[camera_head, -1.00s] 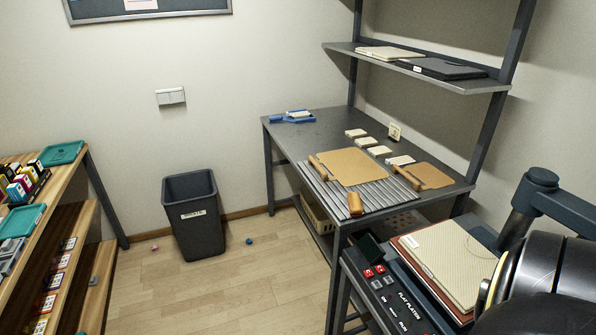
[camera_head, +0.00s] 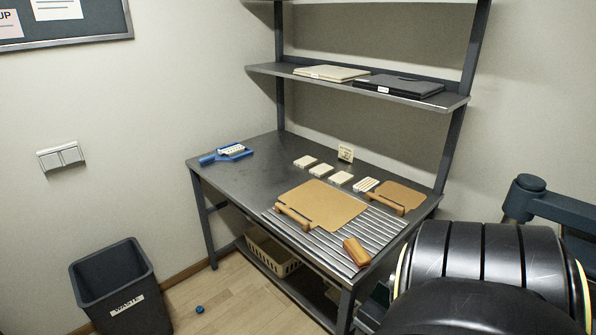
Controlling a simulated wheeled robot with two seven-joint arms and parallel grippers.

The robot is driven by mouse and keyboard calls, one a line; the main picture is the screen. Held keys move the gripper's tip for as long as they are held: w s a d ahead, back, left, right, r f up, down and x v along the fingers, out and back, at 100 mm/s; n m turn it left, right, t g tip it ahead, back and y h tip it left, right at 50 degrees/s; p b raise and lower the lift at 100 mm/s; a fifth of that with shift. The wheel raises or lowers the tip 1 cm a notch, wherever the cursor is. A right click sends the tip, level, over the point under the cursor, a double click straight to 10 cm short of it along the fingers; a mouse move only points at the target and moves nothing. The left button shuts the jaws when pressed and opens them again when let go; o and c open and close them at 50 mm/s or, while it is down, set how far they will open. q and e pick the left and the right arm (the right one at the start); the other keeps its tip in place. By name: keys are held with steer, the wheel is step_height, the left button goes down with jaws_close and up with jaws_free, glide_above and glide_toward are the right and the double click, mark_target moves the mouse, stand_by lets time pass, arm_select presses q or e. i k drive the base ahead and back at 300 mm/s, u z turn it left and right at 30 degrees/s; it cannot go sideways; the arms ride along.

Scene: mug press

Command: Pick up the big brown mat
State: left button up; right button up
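The big brown mat (camera_head: 330,203) is a flat tan sheet with a wooden handle-like bar along its front left edge. It lies on a ribbed grey rack (camera_head: 335,243) on the dark metal table. A smaller brown mat (camera_head: 402,193) with a similar bar lies to its right, close by. A separate brown wooden piece (camera_head: 356,251) sits at the rack's front right. Neither of my grippers is in view.
The dark table (camera_head: 240,177) also bears a blue tool (camera_head: 226,153), several pale square tiles (camera_head: 323,170) and a small sign (camera_head: 345,153). A shelf (camera_head: 270,70) overhangs its back. A waste bin (camera_head: 115,288) stands left. A large black rounded form (camera_head: 480,250) blocks the lower right.

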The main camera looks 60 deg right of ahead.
mark_target(327, 207)
steer(key=z, duration=0.4)
steer(key=i, duration=1.95)
steer(key=z, duration=1.65)
steer(key=i, duration=0.9)
steer(key=z, duration=1.25)
steer(key=i, duration=0.25)
steer(key=z, duration=0.25)
